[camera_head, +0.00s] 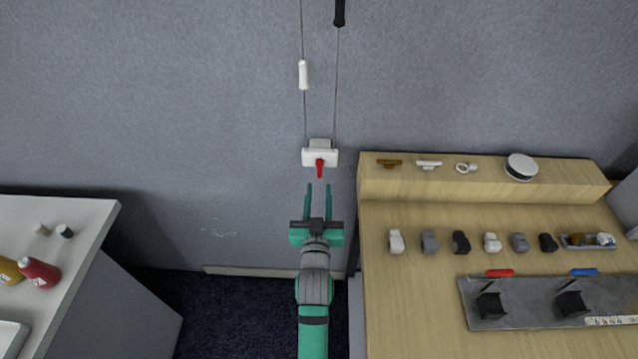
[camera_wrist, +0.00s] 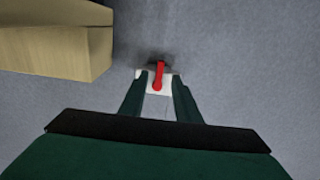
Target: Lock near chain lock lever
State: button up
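The chain lock is a white box (camera_head: 311,157) on the grey wall with a red lever (camera_head: 320,169) that points down in the head view. In the wrist view the red lever (camera_wrist: 159,76) lies across the white box (camera_wrist: 145,81), between my fingertips in the picture. Two thin chains run up from the box in the head view, with a white handle (camera_head: 303,75) on the left one and a black handle (camera_head: 340,12) on the right one. My green gripper (camera_head: 318,186) is open and empty, just below the lever in the head view. It also shows in the wrist view (camera_wrist: 157,78).
A wooden workbench (camera_head: 400,290) with a raised shelf stands close on the right, holding several knobs and a metal plate with levers. A white table (camera_head: 75,225) with bottles stands at left. The wall around the lock is clear.

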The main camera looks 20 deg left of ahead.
jog(key=v, duration=0.5)
jog(key=shift+s+d, duration=0.1)
jog(key=shift+s, duration=0.3)
jog(key=s+d+f+m+h, duration=0.1)
jog(key=s+d+f, duration=0.35)
jog(key=s, duration=0.35)
jog(key=s+d+f+m+h, duration=0.1)
jog(key=s+d+f, duration=0.35)
jog(key=s, duration=0.25)
jog(key=s+d+r+g+h, duration=0.1)
jog(key=s+d, duration=0.2)
jog(key=s, duration=0.6)
jog(key=s+d+m+g+h, duration=0.1)
jog(key=s+d+h, duration=0.1)
jog(key=s, duration=0.8)
jog(key=shift+s+d+r, duration=0.35)
jog(key=shift+d, duration=0.55)
